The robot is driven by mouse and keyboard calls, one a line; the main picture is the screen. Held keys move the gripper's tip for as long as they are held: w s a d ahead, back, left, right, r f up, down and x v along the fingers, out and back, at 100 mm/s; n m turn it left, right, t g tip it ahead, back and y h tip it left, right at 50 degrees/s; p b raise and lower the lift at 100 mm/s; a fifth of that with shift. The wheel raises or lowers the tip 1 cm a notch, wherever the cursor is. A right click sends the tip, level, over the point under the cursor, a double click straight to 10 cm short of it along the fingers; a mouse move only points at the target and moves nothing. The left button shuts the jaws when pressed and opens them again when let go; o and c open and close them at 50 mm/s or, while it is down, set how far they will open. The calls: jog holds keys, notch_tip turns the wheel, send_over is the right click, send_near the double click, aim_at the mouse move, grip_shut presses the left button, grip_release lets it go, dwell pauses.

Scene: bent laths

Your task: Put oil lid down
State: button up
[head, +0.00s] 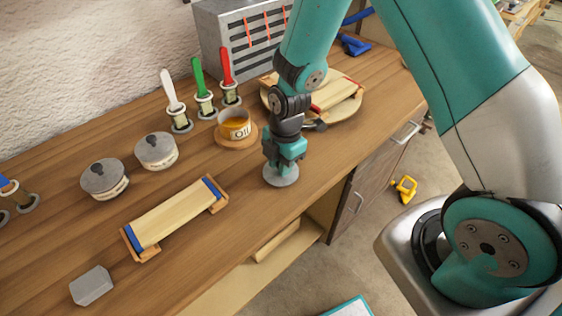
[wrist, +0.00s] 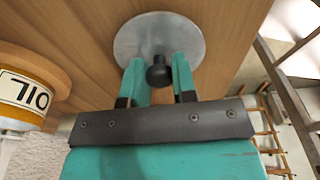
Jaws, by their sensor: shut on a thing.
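The oil lid (head: 281,175) is a round grey metal disc with a dark knob. It is at the front edge of the wooden bench in the head view, and it also shows in the wrist view (wrist: 142,32). My gripper (head: 284,160) is directly above it, shut on the lid's knob, with teal fingers (wrist: 158,80) either side of it. I cannot tell whether the lid touches the bench. The open oil pot (head: 238,125), labelled OIL with amber liquid, stands on a wooden coaster behind and left of the lid. It also shows in the wrist view (wrist: 22,95).
Two lidded pots (head: 104,178) (head: 156,150) stand to the left. A wooden lath holder (head: 176,214) and a grey block (head: 91,285) lie at the front left. Brushes (head: 203,85) stand in holders behind. A round board (head: 340,100) with laths is behind my gripper.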

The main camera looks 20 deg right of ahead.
jog(key=shift+f, duration=0.25)
jog(key=o, duration=0.9)
jog(key=shift+r, duration=0.1)
jog(key=shift+r, duration=0.1)
notch_tip(320, 180, up, 12)
jog(key=d+b, duration=0.1)
jog(key=b, duration=0.1)
jog(key=s+a+r+m+y, duration=0.1)
jog(key=s+a+r+m, duration=0.1)
jog(key=s+r+m, duration=0.4)
jog(key=s+a+r+m+y, duration=0.1)
jog(key=s+a+r+m, duration=0.2)
jog(key=s+r+m, duration=0.4)
jog(key=s+m, duration=0.1)
jog(key=s, duration=0.4)
jog(key=shift+s+a+r+m+y, duration=0.25)
jog(key=shift+s+a+m+y, duration=0.05)
jog(key=shift+y, duration=0.1)
